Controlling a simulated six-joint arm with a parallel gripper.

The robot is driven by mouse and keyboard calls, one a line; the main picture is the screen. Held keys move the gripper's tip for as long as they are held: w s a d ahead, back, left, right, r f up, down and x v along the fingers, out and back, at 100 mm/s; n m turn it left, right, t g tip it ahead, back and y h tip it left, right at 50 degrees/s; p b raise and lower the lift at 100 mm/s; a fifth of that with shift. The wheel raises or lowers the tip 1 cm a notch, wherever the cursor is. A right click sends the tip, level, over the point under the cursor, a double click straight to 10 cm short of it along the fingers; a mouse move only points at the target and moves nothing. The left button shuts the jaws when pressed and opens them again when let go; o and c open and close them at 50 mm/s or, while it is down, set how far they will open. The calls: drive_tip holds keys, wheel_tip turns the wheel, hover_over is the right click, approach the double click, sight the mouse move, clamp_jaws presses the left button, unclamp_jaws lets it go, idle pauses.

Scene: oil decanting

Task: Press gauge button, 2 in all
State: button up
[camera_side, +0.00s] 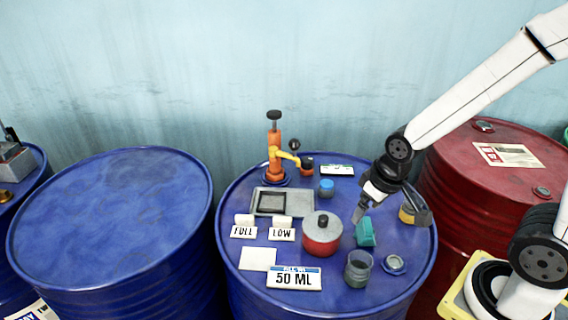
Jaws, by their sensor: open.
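My gripper (391,215) hangs over the right part of the blue drum top (230,208), its fingers apart. One finger is above a teal block (365,234); the other is at the drum's right edge. A yellowish container (406,213) shows partly behind the gripper; I cannot tell whether it is touched. A round red pot-like thing with a grey top and black knob (322,232) stands left of the gripper, apart from it. A small dark round piece (293,145) sits by the orange pump (274,150). I cannot tell which thing bears the gauge button.
Signs FULL (243,232), LOW (282,234) and 50 ML (294,279) stand at the front left. A grey tray (256,202), blue-capped jar (326,188), clear cup (358,269) and small blue-rimmed dish (394,264) crowd the top. A red drum (450,180) is to the right.

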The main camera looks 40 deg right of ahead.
clamp_jaws()
idle(1.5)
